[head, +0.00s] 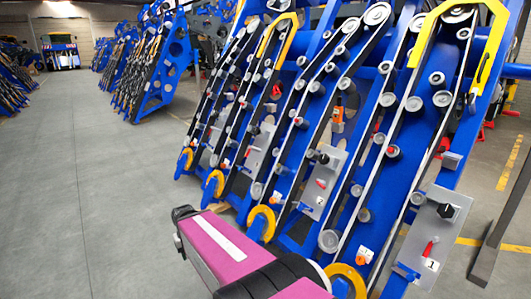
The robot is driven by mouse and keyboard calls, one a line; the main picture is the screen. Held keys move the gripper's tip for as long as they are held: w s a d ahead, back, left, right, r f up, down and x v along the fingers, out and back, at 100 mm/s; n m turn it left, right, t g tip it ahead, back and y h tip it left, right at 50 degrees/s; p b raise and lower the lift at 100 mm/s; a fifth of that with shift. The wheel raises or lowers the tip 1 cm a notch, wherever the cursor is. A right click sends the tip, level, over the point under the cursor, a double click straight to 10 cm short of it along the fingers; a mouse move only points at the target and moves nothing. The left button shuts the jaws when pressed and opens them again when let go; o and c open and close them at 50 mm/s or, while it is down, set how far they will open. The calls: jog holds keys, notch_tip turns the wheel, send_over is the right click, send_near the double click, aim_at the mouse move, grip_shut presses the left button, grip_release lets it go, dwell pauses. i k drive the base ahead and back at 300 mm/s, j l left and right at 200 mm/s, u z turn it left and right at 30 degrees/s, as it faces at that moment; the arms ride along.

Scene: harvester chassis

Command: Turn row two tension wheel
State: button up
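Several slanted blue harvester rows with belts and grey rollers fill the right half of the head view. The nearest row has a grey plate (425,235) marked 1, with a black knob (446,211) and a red handle (428,249). I cannot tell which part is the row two tension wheel. My pink and black arm reaches in from the bottom, left of the rows. My gripper does not show.
Yellow-orange wheels (261,223) sit at the rows' lower ends, near my arm. A dark slanted post (497,235) stands at the right edge. Open grey floor (80,190) lies on the left. More blue machines (158,65) stand further back.

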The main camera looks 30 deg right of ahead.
aim_at(324, 158)
jog(key=j+z, duration=0.1)
jog(key=z, duration=0.25)
jog(key=k+z, duration=0.15)
jog(key=z, duration=0.2)
jog(key=k+j+z, duration=0.1)
jog(key=z, duration=0.3)
jog(key=i+j+z, duration=0.1)
jog(key=z, duration=0.65)
jog(key=i, duration=0.1)
